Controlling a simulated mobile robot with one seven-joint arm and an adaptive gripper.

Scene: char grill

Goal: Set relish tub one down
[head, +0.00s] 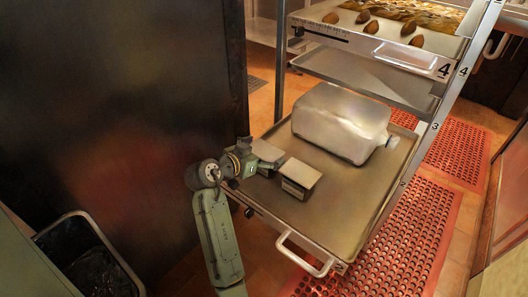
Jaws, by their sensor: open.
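A small square tub (299,175) with a pale grey top and a dark side with a light patch sits on the cart's lower tray (330,215). I take it for relish tub one; no readable name shows. My gripper (272,160) is open, low over the tray's left edge, just left of the tub. The fingertips are small and partly hidden, so I cannot tell whether they touch the tub. My green arm reaches up to it from the bottom of the view.
A large silvery jug (340,118) lies behind the tub on the same tray. Bare tray surface is right and front of the tub. A handle (305,254) sticks out in front. Upper shelves (365,78) overhang the back. A dark wall panel (120,110) stands left.

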